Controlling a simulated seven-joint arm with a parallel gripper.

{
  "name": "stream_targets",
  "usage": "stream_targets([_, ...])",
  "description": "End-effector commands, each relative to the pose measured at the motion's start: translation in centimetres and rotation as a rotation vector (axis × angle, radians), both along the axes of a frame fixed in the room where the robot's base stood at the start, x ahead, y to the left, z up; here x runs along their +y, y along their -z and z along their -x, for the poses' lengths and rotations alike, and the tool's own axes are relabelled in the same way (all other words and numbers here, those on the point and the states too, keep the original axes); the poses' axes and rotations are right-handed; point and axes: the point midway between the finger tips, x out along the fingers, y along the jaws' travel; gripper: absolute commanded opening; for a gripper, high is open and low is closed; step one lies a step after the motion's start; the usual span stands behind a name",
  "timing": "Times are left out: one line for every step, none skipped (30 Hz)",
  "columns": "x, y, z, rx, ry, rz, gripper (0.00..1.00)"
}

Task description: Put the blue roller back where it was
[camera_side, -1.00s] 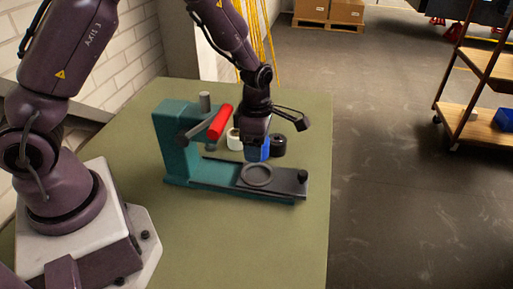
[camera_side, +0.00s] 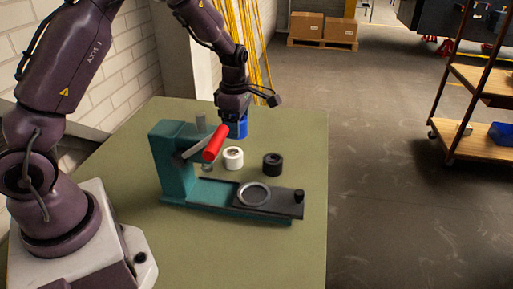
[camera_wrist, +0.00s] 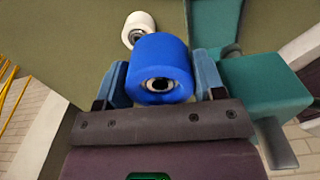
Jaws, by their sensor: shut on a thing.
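The blue roller (camera_wrist: 160,62) is held between the two fingers of my gripper (camera_wrist: 162,82), with its end and centre hole toward the wrist camera. In the side view the blue roller (camera_side: 238,129) shows below my gripper (camera_side: 234,112), behind the teal press. It is partly hidden by the red handle (camera_side: 215,143). I cannot tell whether it touches the table. The white roller (camera_side: 233,158) stands on the table between it and the press. The black roller (camera_side: 272,164) stands to the right.
The teal press (camera_side: 173,165) has a flat rail with a grey ring (camera_side: 253,194) and a black knob (camera_side: 298,197). The green table (camera_side: 200,250) is clear in front and at the right. A brick wall is at the left.

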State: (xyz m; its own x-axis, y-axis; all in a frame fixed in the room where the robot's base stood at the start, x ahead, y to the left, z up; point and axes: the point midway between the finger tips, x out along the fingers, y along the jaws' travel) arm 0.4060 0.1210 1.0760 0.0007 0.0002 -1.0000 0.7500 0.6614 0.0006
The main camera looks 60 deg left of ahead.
Motion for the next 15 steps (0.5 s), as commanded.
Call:
stream_targets([0.9, 0.3, 0.3, 0.001, -0.018, 0.0, 0.38])
stream_targets([1.4, 0.4, 0.5, 0.001, -0.026, 0.0, 0.38])
stream_targets([1.9, 0.6, 0.7, 0.001, -0.034, 0.0, 0.38])
stream_targets([2.3, 0.7, 0.8, 0.001, -0.039, 0.0, 0.38])
stream_targets([2.7, 0.8, 0.9, 0.001, -0.046, 0.0, 0.38])
stream_targets([3.1, 0.9, 1.1, 0.001, -0.052, 0.0, 0.38])
stream_targets([3.3, 1.0, 1.1, 0.001, -0.056, 0.0, 0.38])
stream_targets([3.5, 1.1, 1.0, 0.001, -0.058, 0.0, 0.38])
stream_targets([3.8, 1.3, 0.7, 0.001, -0.06, 0.0, 0.38])
stream_targets([4.0, 1.5, 0.4, 0.001, -0.06, -0.001, 0.38])
stream_targets([4.2, 1.7, 0.0, 0.001, -0.061, -0.001, 0.38])
stream_targets([4.4, 2.1, -0.7, 0.001, -0.061, 0.0, 0.38])
stream_targets([4.7, 2.4, -1.3, 0.001, -0.06, 0.0, 0.38])
stream_targets([4.9, 2.7, -1.9, 0.001, -0.06, -0.001, 0.38])
stream_targets([5.2, 3.1, -2.7, 0.001, -0.06, -0.001, 0.38])
